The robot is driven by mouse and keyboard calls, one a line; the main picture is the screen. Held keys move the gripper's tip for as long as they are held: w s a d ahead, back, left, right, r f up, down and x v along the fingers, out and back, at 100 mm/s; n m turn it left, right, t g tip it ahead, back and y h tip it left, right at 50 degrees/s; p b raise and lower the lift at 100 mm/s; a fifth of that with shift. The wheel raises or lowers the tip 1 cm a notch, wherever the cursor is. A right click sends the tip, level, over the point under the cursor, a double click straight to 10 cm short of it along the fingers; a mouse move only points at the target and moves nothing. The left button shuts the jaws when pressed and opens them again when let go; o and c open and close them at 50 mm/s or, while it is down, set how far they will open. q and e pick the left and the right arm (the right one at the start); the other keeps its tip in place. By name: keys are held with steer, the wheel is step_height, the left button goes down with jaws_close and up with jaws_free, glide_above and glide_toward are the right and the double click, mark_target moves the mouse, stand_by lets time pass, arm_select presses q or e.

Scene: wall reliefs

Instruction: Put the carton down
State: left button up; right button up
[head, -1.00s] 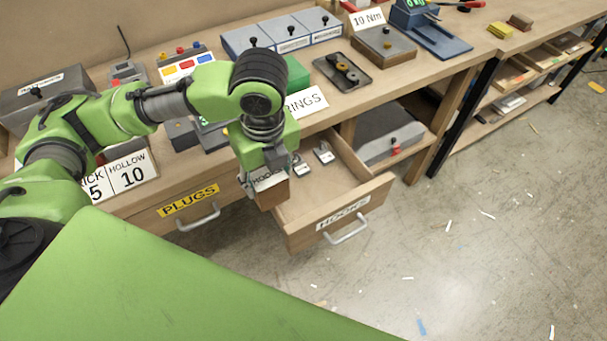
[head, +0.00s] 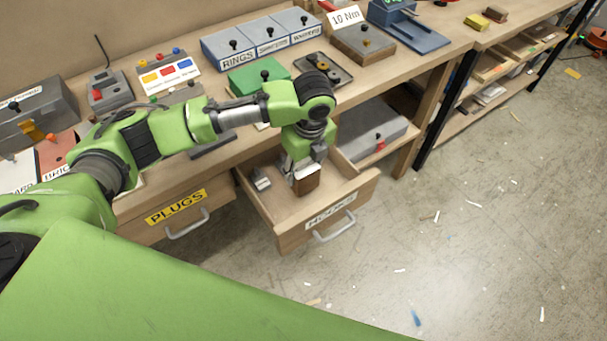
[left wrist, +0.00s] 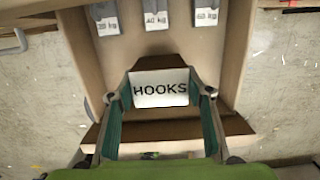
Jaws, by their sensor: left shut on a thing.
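The carton (head: 306,182) is a small brown box, and its white HOOKS label faces up in the left wrist view (left wrist: 160,90). My left gripper (head: 303,168) is shut on it, with one finger at each side. The drawer front carries a HOOKS label and a grey handle. My right gripper is not in view.
Small grey pieces with kg labels (left wrist: 155,18) lie in the drawer beyond the carton. The shut PLUGS drawer (head: 175,207) is to the left. A shelf with a grey case (head: 375,135) is to the right. The bare drawer floor left of the carton is clear.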

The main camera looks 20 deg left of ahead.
arm_select(q)
steer(key=shift+f, duration=1.55)
steer(key=o, duration=1)
steer(key=shift+f, duration=0.15)
steer(key=shift+o, duration=1.3)
steer(key=r, duration=0.8)
steer(key=s+d+r, duration=0.1)
steer(key=r, duration=0.3)
steer(key=shift+d+r, duration=0.1)
steer(key=shift+r, duration=0.05)
